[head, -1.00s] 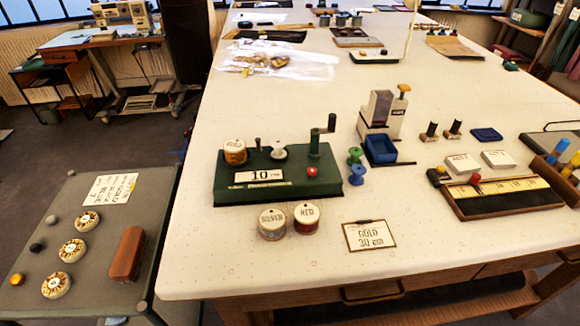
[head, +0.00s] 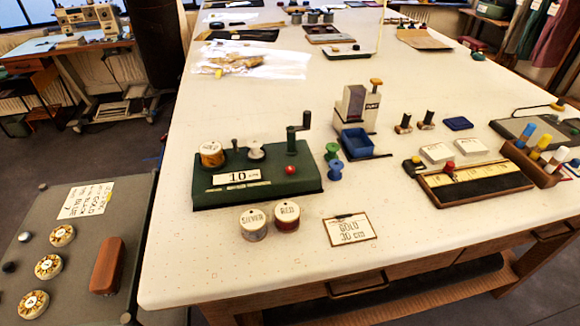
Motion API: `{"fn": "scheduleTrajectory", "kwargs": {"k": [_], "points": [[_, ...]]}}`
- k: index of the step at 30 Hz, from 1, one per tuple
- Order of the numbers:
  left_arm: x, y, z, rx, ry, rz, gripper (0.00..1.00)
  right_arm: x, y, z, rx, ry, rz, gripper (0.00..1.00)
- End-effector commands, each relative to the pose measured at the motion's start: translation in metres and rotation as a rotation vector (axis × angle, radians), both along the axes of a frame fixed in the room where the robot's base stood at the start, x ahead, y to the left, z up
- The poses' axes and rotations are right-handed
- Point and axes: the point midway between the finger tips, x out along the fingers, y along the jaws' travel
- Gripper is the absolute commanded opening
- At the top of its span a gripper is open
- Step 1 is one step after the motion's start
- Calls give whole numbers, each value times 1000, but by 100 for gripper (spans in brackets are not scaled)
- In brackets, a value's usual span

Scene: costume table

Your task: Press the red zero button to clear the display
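The green winding device (head: 258,182) stands on the near left part of the white table. Its red button (head: 291,170) sits on top, right of the white display (head: 237,177), which reads 10 and a small unit I cannot make out. A gold spool (head: 211,154) stands at its left end, with a small post and a white spool (head: 256,151) beside it. A green crank handle (head: 297,137) rises at the back right. Nothing touches the red button. Neither of my grippers is in view.
Silver (head: 253,223) and red (head: 286,215) spools and a card reading GOLD 30 cm (head: 349,230) lie in front of the device. Green and blue spools and a blue tray (head: 357,141) stand to its right. A grey side table (head: 75,250) is at left.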

Motion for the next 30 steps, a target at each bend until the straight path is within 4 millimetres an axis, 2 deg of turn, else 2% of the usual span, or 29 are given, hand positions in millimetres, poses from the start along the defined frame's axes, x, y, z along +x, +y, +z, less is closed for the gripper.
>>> {"fn": "scheduleTrajectory", "kwargs": {"k": [2,14,30], "points": [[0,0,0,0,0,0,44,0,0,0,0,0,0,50],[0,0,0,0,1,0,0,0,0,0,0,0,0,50],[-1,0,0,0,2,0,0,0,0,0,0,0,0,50]]}}
